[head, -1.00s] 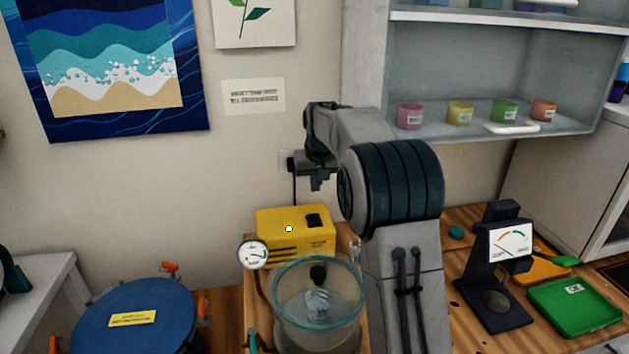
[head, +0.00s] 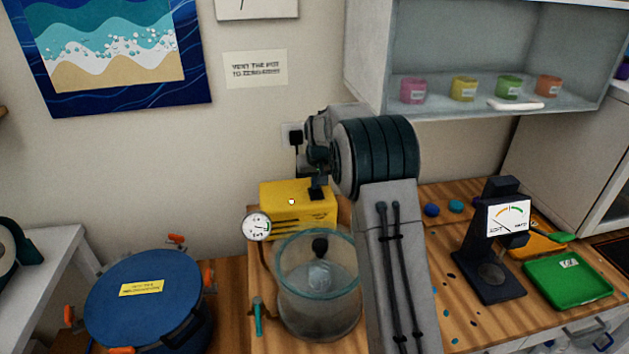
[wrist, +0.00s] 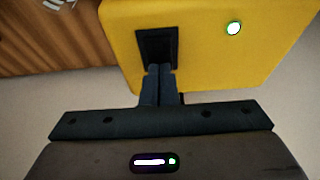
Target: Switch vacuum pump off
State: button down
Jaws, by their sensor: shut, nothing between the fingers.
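The vacuum pump is a yellow box (head: 290,221) on the wooden bench, behind the glass chamber. In the wrist view its yellow top (wrist: 205,60) fills the upper middle. A black rocker switch (wrist: 156,44) is set in that top, with a lit, whitish-green lamp (wrist: 233,28) beside it; the lamp also shows in the head view (head: 292,202). My gripper (wrist: 160,70) is shut and empty, its fingertips at the near end of the switch. I cannot tell whether they press it. In the head view my gripper (head: 318,193) is over the pump's top.
A clear glass chamber (head: 318,300) with a cup inside stands in front of the pump, a round gauge (head: 257,226) at its left. A blue-lidded pot (head: 145,297) is at left. A dial scale (head: 496,250) and green tray (head: 568,284) are at right.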

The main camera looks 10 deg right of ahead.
jog(key=shift+f+b, duration=0.3)
jog(key=shift+w+d, duration=0.1)
jog(key=shift+d, duration=0.05)
jog(key=shift+a, duration=0.2)
jog(key=shift+f, duration=0.15)
jog(key=shift+s+f+b, duration=0.1)
jog(key=shift+s+b, duration=0.45)
jog(key=shift+s, duration=0.35)
